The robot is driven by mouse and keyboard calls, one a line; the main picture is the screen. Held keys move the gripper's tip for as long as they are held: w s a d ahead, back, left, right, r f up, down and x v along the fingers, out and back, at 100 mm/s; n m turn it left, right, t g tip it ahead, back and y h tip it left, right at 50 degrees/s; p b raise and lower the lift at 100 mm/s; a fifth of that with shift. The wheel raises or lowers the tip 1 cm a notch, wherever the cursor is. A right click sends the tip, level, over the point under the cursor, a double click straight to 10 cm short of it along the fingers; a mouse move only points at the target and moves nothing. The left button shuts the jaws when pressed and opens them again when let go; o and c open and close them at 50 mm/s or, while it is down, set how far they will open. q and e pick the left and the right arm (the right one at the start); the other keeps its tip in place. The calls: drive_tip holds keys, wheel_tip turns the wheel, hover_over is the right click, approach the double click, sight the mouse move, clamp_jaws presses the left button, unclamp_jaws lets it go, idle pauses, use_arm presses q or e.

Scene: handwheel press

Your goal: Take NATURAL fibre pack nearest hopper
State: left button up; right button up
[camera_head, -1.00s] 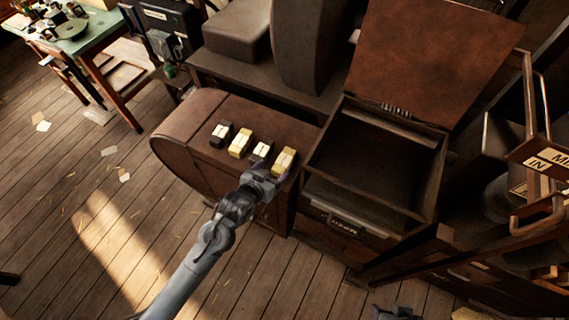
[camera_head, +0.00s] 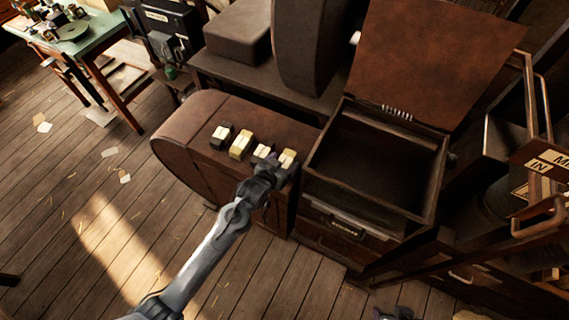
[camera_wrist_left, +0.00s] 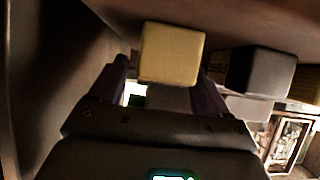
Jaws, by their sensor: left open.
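A row of fibre packs lies on the rounded brown bench beside the open hopper (camera_head: 321,165). The yellow pack nearest the hopper (camera_head: 288,156) is at the right end of the row. Left of it are a dark pack with a pale band (camera_head: 263,151), another yellow pack (camera_head: 241,146) and another dark one (camera_head: 221,136). My left gripper (camera_head: 275,166) is open at the right-end yellow pack and hides its near part. In the left wrist view the yellow pack (camera_wrist_left: 172,53) shows between the open fingers; contact cannot be told. My right gripper (camera_head: 398,313) barely shows at the bottom edge.
In the left wrist view the neighbouring dark pack (camera_wrist_left: 260,72) stands close beside the right finger. The hopper's raised lid (camera_head: 435,62) leans back. A dark frame with an IN label (camera_head: 545,163) stands at the right.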

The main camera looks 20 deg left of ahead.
use_arm(q)
drive_tip(key=c, duration=1.1)
drive_tip(key=shift+r, duration=0.1)
